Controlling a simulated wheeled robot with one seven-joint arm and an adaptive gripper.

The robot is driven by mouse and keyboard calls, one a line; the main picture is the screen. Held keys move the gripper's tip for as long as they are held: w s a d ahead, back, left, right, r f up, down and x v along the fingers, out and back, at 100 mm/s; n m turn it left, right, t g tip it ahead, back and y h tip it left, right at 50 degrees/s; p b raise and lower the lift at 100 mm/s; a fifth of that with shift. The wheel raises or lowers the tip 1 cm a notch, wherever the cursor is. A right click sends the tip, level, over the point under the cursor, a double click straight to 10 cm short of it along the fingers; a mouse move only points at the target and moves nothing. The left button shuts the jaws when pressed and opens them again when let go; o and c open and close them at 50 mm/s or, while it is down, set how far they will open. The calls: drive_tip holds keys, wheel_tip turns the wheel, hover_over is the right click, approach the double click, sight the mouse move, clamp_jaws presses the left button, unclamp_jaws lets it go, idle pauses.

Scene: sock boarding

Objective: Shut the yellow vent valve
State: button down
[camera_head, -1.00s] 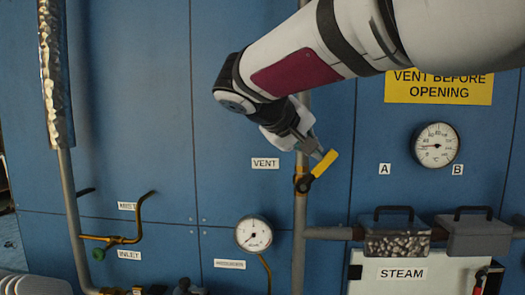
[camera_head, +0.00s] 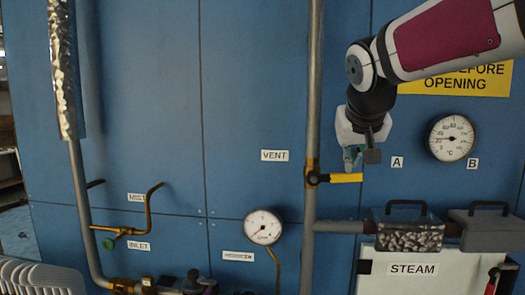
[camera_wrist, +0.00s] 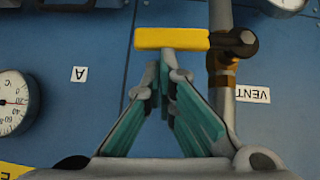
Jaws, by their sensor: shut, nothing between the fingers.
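The yellow vent valve handle (camera_head: 346,178) sticks out level to the right of its brass body (camera_head: 312,174) on a vertical grey pipe, square across the pipe. The VENT label (camera_head: 275,156) is to the left of it. My gripper (camera_head: 352,160) points down just above the handle. In the wrist view, which is upside down, the handle (camera_wrist: 172,39) lies just beyond my gripper's teal fingers (camera_wrist: 165,70). The fingers are closed together and empty. I cannot tell whether their tips touch the handle.
A temperature gauge (camera_head: 451,138) and a yellow warning sign (camera_head: 458,80) are to the right. A pressure gauge (camera_head: 262,226) sits lower left. Below right is a branch pipe (camera_head: 338,227) with metal boxes and a STEAM panel (camera_head: 412,269).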

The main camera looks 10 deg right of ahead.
drive_tip(key=shift+d+f, duration=0.15)
drive_tip(key=shift+f, duration=0.15)
idle(0.4)
drive_tip(key=shift+r, duration=0.15)
drive_tip(key=w+d+r+p+v, duration=0.1)
drive_tip(key=r+v, duration=0.1)
drive_tip(key=v, duration=1)
drive_tip(key=shift+r+p, duration=0.2)
drive_tip(key=shift+p, duration=0.2)
drive_tip(key=shift+d, duration=0.1)
drive_tip(key=s+a+f+n+g+y, duration=0.1)
drive_tip(key=s+a+f, duration=0.3)
drive_tip(key=s+f, duration=0.5)
drive_tip(key=s+a+f+n+g+y, duration=0.1)
drive_tip(key=s+a+f, duration=0.3)
drive_tip(key=s+f, duration=0.5)
wheel_tip(320, 180, down, 7)
drive_tip(key=shift+a+r+n+g+y, duration=0.25)
drive_tip(key=shift+a+n+g+y, duration=0.1)
drive_tip(key=shift+n+y, duration=0.35)
drive_tip(key=c, duration=2.4)
unclamp_jaws()
drive_tip(key=shift+w, duration=0.1)
